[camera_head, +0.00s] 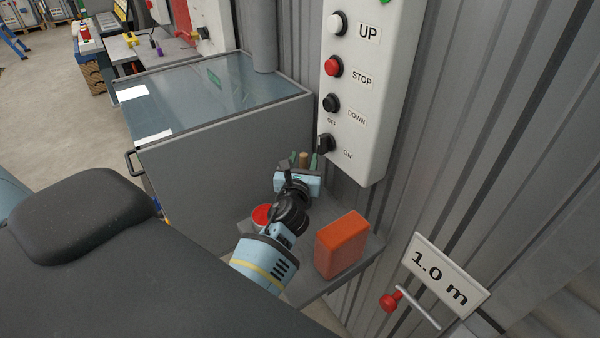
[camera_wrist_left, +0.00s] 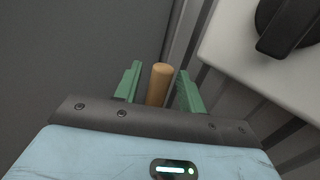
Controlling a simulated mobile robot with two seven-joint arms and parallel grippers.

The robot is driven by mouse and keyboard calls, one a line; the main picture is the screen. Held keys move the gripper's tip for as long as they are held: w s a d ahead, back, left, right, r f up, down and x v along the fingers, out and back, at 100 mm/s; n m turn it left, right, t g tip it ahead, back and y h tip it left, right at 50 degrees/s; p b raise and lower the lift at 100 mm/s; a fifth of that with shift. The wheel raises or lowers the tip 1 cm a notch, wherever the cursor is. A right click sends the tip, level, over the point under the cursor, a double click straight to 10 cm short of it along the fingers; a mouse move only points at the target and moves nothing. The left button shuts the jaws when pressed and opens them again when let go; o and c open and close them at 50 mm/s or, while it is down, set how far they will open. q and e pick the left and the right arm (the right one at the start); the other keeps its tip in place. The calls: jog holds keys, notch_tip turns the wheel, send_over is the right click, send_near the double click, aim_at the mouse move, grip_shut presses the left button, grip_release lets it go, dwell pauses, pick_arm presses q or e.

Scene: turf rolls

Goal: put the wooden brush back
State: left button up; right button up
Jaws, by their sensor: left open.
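A round wooden handle (camera_wrist_left: 160,84), likely the wooden brush's, stands upright between the green fingers of my left gripper (camera_wrist_left: 158,88) in the left wrist view. Gaps show on both sides of it, so the fingers are open around it and not closed on it. In the head view the handle's tip (camera_head: 304,158) shows just between the fingertips of the left gripper (camera_head: 303,161), over the back of a small grey shelf. The lower part of the brush and whatever it stands in are hidden behind the gripper. My right gripper is not in view.
The grey shelf (camera_head: 372,250) holds an orange block (camera_head: 342,245) and a red round item (camera_head: 262,214) close to my arm. A white control panel (camera_head: 350,80) with a black rotary switch (camera_head: 326,144) is close by the fingers. A grey glass-topped cabinet (camera_head: 220,150) stands left.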

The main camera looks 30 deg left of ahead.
pick_arm(q)
jog(key=v, duration=1.1)
jog(key=shift+s+d+b, duration=0.25)
jog(key=shift+s+b, duration=0.1)
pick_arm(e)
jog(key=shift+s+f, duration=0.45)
pick_arm(q)
jog(key=shift+c, duration=0.4)
dwell(0.7)
